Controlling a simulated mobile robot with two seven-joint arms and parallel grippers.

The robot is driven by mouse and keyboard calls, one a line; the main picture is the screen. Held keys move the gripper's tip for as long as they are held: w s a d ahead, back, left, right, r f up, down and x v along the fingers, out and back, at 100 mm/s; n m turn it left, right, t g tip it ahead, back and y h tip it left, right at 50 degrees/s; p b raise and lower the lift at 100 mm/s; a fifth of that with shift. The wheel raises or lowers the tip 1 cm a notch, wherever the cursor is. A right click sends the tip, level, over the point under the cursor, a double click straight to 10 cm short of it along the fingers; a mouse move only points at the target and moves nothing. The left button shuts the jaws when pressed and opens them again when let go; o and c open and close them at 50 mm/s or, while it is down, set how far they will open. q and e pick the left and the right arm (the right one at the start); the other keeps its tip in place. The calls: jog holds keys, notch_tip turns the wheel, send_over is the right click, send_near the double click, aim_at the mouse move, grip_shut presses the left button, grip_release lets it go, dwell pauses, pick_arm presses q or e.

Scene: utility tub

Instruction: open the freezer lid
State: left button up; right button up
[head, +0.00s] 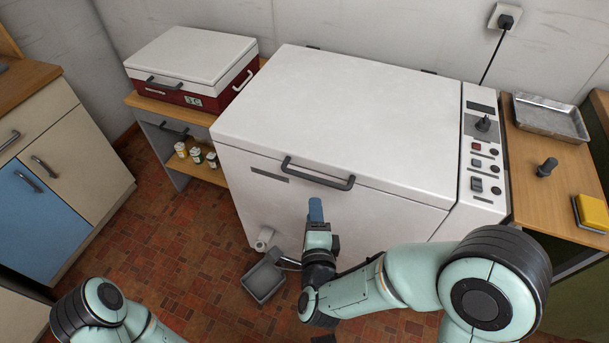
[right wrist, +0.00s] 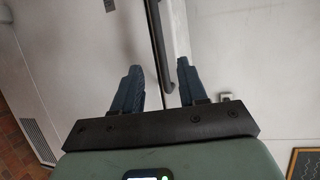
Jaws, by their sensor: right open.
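The white chest freezer has a broad flat lid (head: 345,115), which lies shut. A dark grey bar handle (head: 318,176) is on the lid's front edge. My right gripper (head: 315,210) is in front of the freezer, just below the handle in the head view. In the right wrist view, its two blue fingers (right wrist: 158,78) are apart with nothing held. There the dark handle (right wrist: 158,45) runs lengthwise and its near end appears between the fingertips. I cannot tell how deep the fingers reach. Only part of my left arm shows at the lower left; its gripper is out of view.
A control panel (head: 482,150) adjoins the freezer's right side. A side table (head: 545,205) holds a metal tray (head: 550,116) and a yellow sponge (head: 591,213). A red and white cooler (head: 192,66) stands at left. A grey scoop-like container (head: 263,280) is near the freezer's base.

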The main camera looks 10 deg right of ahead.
aim_at(312, 180)
jog(key=x, duration=1.2)
jog(key=shift+w+d+f, duration=0.15)
jog(key=shift+w+d, duration=0.05)
jog(key=shift+w, duration=0.15)
grip_shut()
